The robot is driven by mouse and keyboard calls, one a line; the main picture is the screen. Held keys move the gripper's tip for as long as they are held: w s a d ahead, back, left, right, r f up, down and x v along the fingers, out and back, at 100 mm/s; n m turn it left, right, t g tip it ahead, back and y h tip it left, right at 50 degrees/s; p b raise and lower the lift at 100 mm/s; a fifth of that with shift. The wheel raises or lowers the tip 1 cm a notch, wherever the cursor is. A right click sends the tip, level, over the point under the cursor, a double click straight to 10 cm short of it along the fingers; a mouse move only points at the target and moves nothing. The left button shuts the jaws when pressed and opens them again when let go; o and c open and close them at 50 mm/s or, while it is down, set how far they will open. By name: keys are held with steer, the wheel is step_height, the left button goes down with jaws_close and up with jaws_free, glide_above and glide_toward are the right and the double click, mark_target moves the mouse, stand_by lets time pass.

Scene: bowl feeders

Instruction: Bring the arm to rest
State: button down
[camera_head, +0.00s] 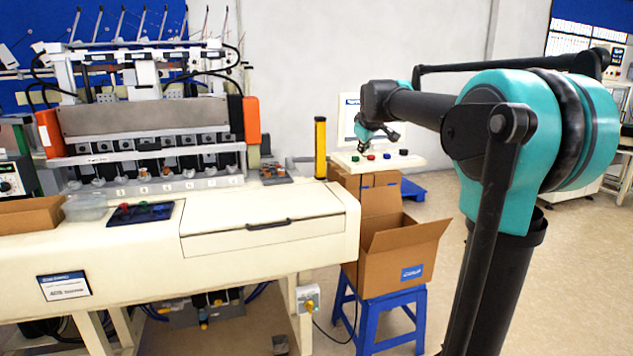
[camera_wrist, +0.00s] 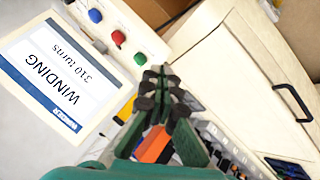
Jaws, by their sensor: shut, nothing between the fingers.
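My arm reaches in from the right in the head view, raised and bent. My gripper (camera_head: 374,138) hangs small in front of the white control panel, above its row of buttons. The wrist view shows the dark fingertips (camera_wrist: 160,75) of my gripper together, with nothing held between them. The fingers appear apart from the panel and the machine. Some of the gripper's far side is hidden.
The winding machine (camera_head: 145,150) and its cream table (camera_head: 130,245) fill the left. An open cardboard box (camera_head: 385,265) stands on a blue stool (camera_head: 393,315). A yellow post (camera_head: 320,147) stands near the gripper. The "WINDING" display (camera_wrist: 62,75) shows at left in the wrist view.

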steer(key=s+d+f+m+g, duration=0.2)
steer(key=s+f+m, duration=0.2)
steer(key=s+f, duration=1.4)
steer(key=s+d+f+m+g, duration=0.1)
steer(key=s+f+m, duration=0.3)
steer(key=s+f, duration=1.5)
steer(key=s+g, duration=0.1)
steer(key=s, duration=0.2)
steer(key=shift+d+f+m+g, duration=0.15)
steer(key=shift+d+m+g, duration=0.15)
steer(key=shift+d+g, duration=0.1)
stand_by(0.8)
